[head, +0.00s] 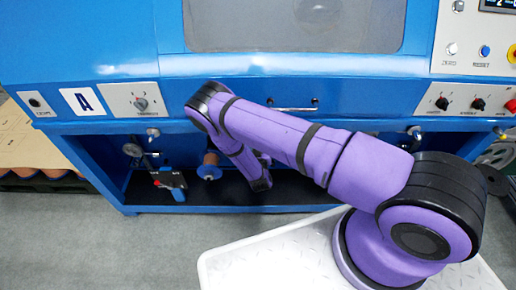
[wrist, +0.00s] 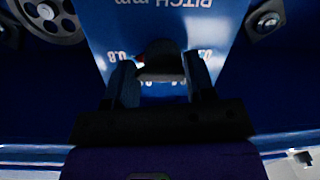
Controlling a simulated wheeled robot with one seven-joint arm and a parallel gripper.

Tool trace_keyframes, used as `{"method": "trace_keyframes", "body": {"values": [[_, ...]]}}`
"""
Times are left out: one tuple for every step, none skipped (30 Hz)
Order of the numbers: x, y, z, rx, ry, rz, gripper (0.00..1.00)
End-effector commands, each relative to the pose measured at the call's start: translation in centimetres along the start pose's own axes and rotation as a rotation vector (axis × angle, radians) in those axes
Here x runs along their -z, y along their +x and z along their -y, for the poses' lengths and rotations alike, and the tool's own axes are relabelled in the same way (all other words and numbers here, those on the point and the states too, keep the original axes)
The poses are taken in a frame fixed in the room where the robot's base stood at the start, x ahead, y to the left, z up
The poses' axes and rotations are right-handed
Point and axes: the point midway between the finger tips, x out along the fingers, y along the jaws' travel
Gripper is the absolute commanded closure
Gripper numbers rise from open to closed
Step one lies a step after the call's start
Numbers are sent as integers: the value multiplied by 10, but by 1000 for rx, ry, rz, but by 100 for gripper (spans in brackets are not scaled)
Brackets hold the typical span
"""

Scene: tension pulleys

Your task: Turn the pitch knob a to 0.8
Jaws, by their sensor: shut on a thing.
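The pitch knob (wrist: 160,52) shows in the wrist view as a dark, rounded knob on a blue plate (wrist: 112,12) lettered "PITCH mm", seen upside down. A number that looks like 0.8 is printed left of the knob, with other dim markings to the right and below. My gripper (wrist: 160,72) has one finger on each side of the knob and is shut on it. The knob's pointer is too dark to read. In the head view my purple arm reaches down into the dark opening of the blue machine; the knob cannot be made out there.
A spoked wheel (wrist: 50,15) and a bolt-like fitting (wrist: 268,20) flank the plate in the wrist view. In the head view, a copper-coloured spool (head: 210,164) and a red-and-blue fitting (head: 168,184) stand left of my arm, inside the machine's opening.

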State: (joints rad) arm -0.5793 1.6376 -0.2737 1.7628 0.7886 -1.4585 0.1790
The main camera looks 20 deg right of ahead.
Motion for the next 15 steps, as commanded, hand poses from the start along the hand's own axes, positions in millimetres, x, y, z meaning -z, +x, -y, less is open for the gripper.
{"method": "trace_keyframes", "body": {"values": [[-2, -3, 9, 16, 15, 5, 74], [-2, -3, 9, 17, 18, 5, 74], [-2, -3, 9, 17, 21, 5, 74], [-2, -3, 9, 17, 22, 5, 74], [-2, -3, 9, 17, 23, 5, 74], [-1, -3, 9, 18, 24, 5, 74], [-1, -3, 9, 18, 24, 5, 74], [-1, -3, 9, 18, 24, 5, 74], [-1, -3, 9, 18, 24, 5, 74], [-1, -3, 9, 18, 24, 4, 74], [-1, -3, 10, 18, 24, 4, 74], [-1, -3, 10, 18, 24, 4, 74], [-1, -3, 10, 18, 24, 4, 74], [-1, -3, 10, 18, 24, 4, 74], [-1, -3, 10, 18, 24, 4, 46]]}}
